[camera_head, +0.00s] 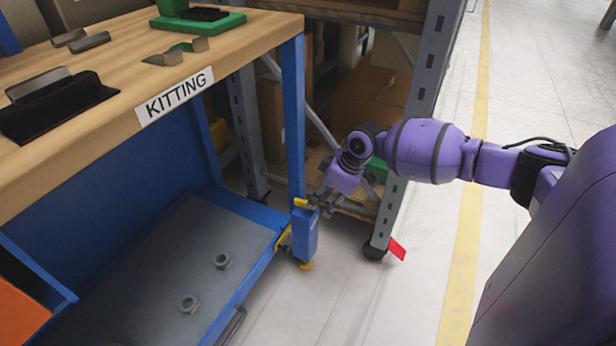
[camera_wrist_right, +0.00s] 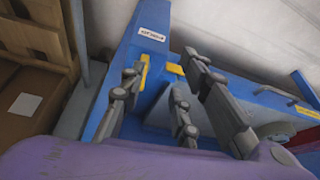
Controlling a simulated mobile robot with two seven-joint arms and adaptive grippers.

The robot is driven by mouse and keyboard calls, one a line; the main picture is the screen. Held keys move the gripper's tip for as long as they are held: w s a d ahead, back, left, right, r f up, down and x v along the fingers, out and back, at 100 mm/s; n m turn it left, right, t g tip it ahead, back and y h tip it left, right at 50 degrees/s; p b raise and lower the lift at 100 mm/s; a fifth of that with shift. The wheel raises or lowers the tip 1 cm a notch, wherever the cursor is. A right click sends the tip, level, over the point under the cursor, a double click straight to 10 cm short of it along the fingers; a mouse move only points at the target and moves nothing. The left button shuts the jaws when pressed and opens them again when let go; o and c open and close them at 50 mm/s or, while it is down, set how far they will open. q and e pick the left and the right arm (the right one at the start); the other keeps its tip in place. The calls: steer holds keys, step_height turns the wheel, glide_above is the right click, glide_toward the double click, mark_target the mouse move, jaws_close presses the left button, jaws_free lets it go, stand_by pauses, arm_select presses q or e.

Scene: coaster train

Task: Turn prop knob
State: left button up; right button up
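My right gripper (camera_head: 322,202) is at the blue corner post (camera_head: 305,236) of the kitting bench, near its lower end. In the right wrist view the gripper (camera_wrist_right: 160,75) has its dark fingers apart, with the blue post and yellow parts (camera_wrist_right: 144,72) between and beyond them. In the head view a yellow piece (camera_head: 300,202) sits at the top of the blue post sleeve, and a yellow foot (camera_head: 305,266) is under it. I cannot tell which yellow part is the prop knob, or whether a finger touches it. My left gripper is not in view.
The wooden bench top (camera_head: 235,40) carries dark metal parts and a green fixture (camera_head: 198,22). Two nuts (camera_head: 222,261) lie on the grey lower shelf (camera_head: 180,250). A grey rack (camera_head: 412,110) with boxes stands behind my right arm. Floor to the right is clear.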

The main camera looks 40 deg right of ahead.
steer(key=w+f+b, duration=0.1)
steer(key=w+b, duration=0.1)
steer(key=w+f+b, duration=0.1)
steer(key=w+f, duration=0.1)
steer(key=shift+w+f+b, duration=0.25)
steer(key=shift+b, duration=0.1)
steer(key=shift+w+a+f, duration=0.1)
steer(key=shift+w+f, duration=0.1)
steer(key=shift+f, duration=0.25)
jaws_close()
